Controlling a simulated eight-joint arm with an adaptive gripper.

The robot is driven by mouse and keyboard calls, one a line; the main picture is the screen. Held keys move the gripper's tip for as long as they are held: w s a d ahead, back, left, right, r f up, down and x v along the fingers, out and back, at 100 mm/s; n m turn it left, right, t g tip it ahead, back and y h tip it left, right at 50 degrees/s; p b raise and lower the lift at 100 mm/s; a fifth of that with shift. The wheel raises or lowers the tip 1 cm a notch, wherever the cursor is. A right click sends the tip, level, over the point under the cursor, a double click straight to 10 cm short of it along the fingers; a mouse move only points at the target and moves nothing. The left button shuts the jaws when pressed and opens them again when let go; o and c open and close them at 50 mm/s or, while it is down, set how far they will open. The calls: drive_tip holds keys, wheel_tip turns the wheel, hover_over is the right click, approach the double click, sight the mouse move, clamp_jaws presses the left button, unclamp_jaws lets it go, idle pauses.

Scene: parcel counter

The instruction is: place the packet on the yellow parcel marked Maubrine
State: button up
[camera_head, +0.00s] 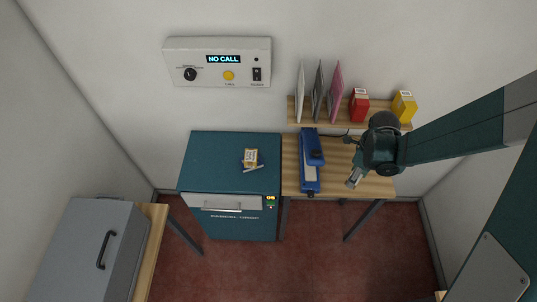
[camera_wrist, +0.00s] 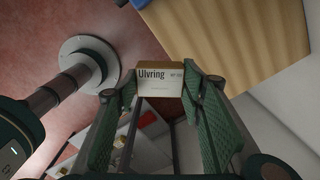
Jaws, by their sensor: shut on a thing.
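My gripper (camera_head: 353,182) is shut on a small packet (camera_wrist: 155,80), at the right of the counter in the head view. In the wrist view my gripper (camera_wrist: 160,88) has a green ridged finger on each side of the packet. The packet has a white label reading "Ulvring" and tan edges. A yellow parcel (camera_head: 404,105) stands at the right end of the wall shelf, behind and above my gripper. It carries a pale label, too small to read. I cannot tell whether it says Maubrine.
A red parcel (camera_head: 359,107) and several upright thin items stand on the wooden shelf (camera_head: 293,114). A blue stapler-like device (camera_head: 311,165) lies on the wooden counter (camera_head: 291,172). A grey box (camera_head: 82,240) stands lower left.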

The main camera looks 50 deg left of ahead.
drive_tip(key=s+a+n+p, duration=0.1)
drive_tip(key=s+a, duration=0.6)
drive_tip(key=s, duration=0.3)
drive_tip(key=s+a+n, duration=0.2)
drive_tip(key=s+a, duration=0.6)
drive_tip(key=s, duration=0.2)
drive_tip(key=w+a+r+n+b, duration=0.1)
drive_tip(key=a+b, duration=0.5)
drive_tip(key=a, duration=0.7)
drive_tip(key=w+a+r+n+b, duration=0.1)
drive_tip(key=a+n+b, duration=0.2)
drive_tip(key=a+b, duration=0.4)
drive_tip(key=shift+a, duration=3.05)
drive_tip(key=shift+f, duration=0.1)
hover_over(251, 156)
drive_tip(key=shift+a+f, duration=0.1)
drive_tip(key=shift+f, duration=2.95)
drive_tip(key=shift+f, duration=1.85)
drive_tip(key=shift+f, duration=0.2)
